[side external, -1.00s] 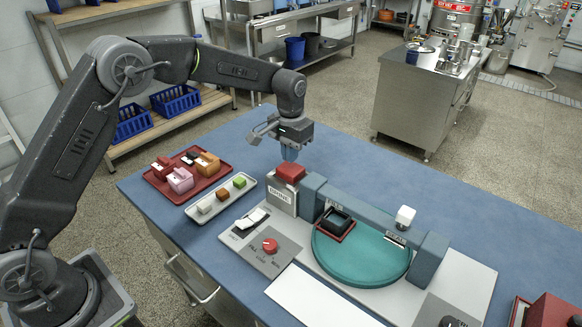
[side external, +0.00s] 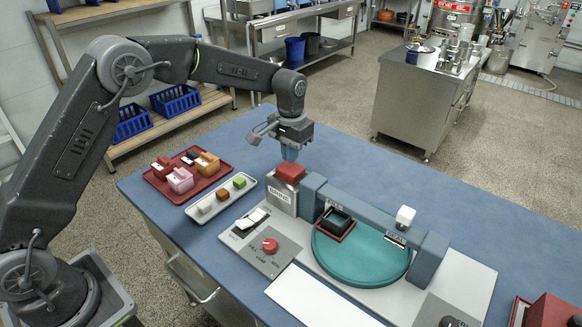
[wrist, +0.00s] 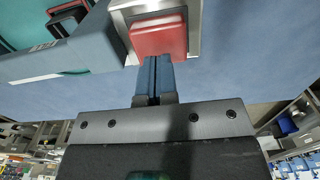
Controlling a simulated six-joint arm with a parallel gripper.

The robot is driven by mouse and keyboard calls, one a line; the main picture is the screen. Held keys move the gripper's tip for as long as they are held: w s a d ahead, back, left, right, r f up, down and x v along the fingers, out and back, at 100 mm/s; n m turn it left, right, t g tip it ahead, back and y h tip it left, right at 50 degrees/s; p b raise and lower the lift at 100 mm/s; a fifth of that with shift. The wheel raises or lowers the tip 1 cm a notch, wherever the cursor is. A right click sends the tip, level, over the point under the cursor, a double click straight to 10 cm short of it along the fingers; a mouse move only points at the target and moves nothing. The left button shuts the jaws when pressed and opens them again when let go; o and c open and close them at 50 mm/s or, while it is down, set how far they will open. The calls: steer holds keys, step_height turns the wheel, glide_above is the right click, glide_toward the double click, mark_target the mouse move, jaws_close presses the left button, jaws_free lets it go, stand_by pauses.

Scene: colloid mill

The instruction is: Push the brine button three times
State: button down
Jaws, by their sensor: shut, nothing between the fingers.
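The brine button is a red square cap (side external: 291,172) on a grey box (side external: 281,196) labelled BRINE, on the blue table. It also shows in the wrist view as a red block (wrist: 158,38) in a metal surround. My gripper (side external: 290,156) is shut and empty, its blue fingers pointing down just above the red cap. In the wrist view the fingertips (wrist: 155,62) overlap the near edge of the cap. I cannot tell whether they touch it.
A teal bridge (side external: 375,212) spans a round teal plate (side external: 365,262) right of the button. A red knob (side external: 269,245) and white rocker switch (side external: 250,218) sit in front. A red tray (side external: 160,181) and a pale tray (side external: 191,211) with small blocks lie to the left.

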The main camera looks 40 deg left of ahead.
mark_target(290, 167)
steer(key=shift+f, duration=2.2)
stand_by(0.5)
steer(key=shift+r, duration=3.85)
steer(key=shift+f, duration=1.7)
